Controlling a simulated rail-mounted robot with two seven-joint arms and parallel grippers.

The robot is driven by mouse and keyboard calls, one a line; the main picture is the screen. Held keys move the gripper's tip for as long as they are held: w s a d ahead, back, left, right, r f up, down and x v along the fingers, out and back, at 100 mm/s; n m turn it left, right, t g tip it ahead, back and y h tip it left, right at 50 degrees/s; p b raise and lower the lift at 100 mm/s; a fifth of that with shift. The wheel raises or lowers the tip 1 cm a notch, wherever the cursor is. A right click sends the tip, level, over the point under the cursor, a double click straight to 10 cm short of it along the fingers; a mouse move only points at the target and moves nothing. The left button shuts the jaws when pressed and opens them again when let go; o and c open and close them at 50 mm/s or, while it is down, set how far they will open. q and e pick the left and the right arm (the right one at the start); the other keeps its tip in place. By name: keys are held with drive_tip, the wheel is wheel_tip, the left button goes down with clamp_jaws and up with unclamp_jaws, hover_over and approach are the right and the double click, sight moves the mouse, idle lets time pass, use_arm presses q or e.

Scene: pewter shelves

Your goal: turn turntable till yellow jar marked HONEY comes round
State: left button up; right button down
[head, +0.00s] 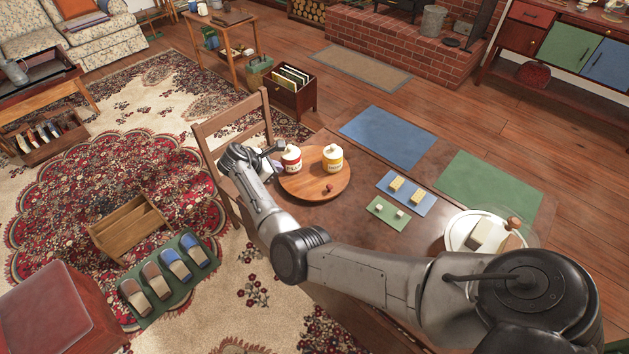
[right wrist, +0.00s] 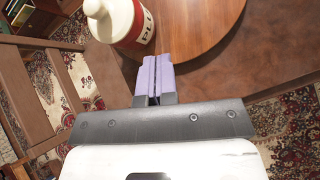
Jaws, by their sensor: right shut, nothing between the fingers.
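The round wooden turntable (head: 312,187) lies on the brown table and shows in the right wrist view (right wrist: 205,25). The yellow jar (head: 333,159) with a white lid stands on its far right part; its lettering is too small to read. A red-and-white jar (head: 291,160) stands on its left part; in the right wrist view this jar (right wrist: 122,22) shows the letters PLU. A small dark red knob-like thing (head: 328,188) is at the near right of the turntable. My right gripper (right wrist: 157,62) is shut and empty, its lilac fingers at the turntable's edge beside the red jar; contact is unclear. My left gripper is out of view.
A wooden chair (head: 228,124) stands close behind my right wrist. Small mats with pale blocks (head: 396,184) sit right of the turntable, and a glass-covered plate (head: 462,229) is farther right.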

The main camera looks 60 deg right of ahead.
drive_tip(key=s+a+m+g+y, duration=0.2)
drive_tip(key=s+a+g, duration=0.1)
drive_tip(key=s+g, duration=0.15)
drive_tip(key=b, duration=0.1)
approach(319, 193)
drive_tip(key=shift+t, duration=0.35)
drive_tip(key=x, duration=0.4)
drive_tip(key=shift+s+d+f, duration=0.1)
drive_tip(key=shift+s, duration=0.4)
drive_tip(key=shift+s+d+r, duration=0.2)
drive_tip(key=shift+s+d, duration=0.5)
drive_tip(key=shift+d, duration=0.05)
drive_tip(key=shift+s+d, duration=0.4)
drive_tip(key=shift+d, duration=0.05)
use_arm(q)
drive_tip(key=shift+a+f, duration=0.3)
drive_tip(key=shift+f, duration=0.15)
use_arm(e)
drive_tip(key=shift+s+d, duration=0.15)
drive_tip(key=shift+s, duration=0.05)
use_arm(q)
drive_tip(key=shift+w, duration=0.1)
